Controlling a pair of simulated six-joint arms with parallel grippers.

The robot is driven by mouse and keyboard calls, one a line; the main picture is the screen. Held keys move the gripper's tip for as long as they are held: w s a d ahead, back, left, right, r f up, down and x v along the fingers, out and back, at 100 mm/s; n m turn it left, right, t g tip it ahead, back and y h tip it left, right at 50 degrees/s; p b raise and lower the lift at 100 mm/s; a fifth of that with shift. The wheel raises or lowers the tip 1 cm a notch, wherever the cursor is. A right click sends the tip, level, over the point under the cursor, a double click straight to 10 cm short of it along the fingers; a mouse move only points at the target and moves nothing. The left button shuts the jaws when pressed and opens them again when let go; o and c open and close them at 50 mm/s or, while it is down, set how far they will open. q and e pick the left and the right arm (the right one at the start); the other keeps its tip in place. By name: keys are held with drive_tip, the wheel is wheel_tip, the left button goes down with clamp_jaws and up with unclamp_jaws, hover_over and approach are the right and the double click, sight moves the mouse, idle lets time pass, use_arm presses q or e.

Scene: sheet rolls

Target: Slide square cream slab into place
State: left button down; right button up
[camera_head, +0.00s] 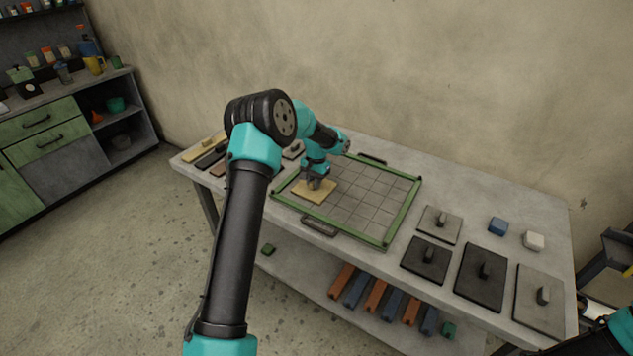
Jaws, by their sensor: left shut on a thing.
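The square cream slab (309,196) lies at the front left part of the gridded tray, inside or against the green frame (405,211); I cannot tell whether it sits flat on the grid. My left gripper (315,184) comes down over the slab from above and is shut on it, likely at a raised grip that the gripper hides. The tray's grey grid (365,197) is bare to the right of the slab. My right gripper is not in view; only a part of my right arm shows at the lower right corner.
Grey and dark slabs with knobs (482,272) lie on the table's right side, with a blue block (498,226) and a white block (534,240) behind. More slabs (207,157) lie at the table's left end. Coloured bars (375,295) rest on the lower shelf.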

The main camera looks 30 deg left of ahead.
sight(300, 189)
use_arm(q)
drive_tip(key=shift+s+a, duration=1.55)
drive_tip(key=shift+a, duration=0.05)
drive_tip(key=shift+s+a, duration=0.1)
drive_tip(key=c, duration=0.9)
unclamp_jaws()
drive_tip(key=r, duration=0.5)
drive_tip(key=w+r, duration=0.1)
drive_tip(key=r, duration=0.5)
drive_tip(key=w+r, duration=0.1)
drive_tip(key=r, duration=0.5)
drive_tip(key=shift+r, duration=0.2)
